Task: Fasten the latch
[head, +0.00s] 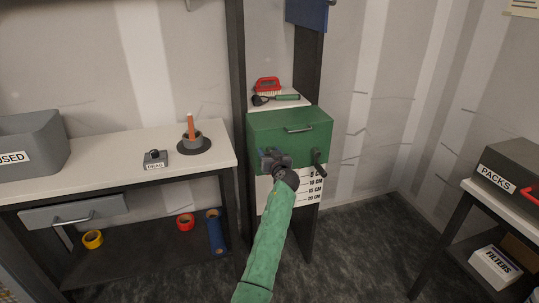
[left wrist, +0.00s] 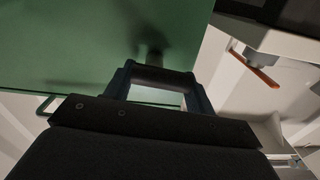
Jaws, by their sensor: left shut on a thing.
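In the left wrist view, a dark stub (left wrist: 152,57) stands out from the green face (left wrist: 70,45) between the blue fingers (left wrist: 155,80). The fingers hide most of it. A dark lever (head: 319,163) hangs at the box's lower right. My right gripper is out of view.
A red-framed item (head: 268,84) and a green-handled tool (head: 285,97) lie above the box. The left bench (head: 110,150) carries a grey bin (head: 35,140) and an orange peg (head: 190,126). A table with a dark PACKS box (head: 508,170) stands right. Floor between is clear.

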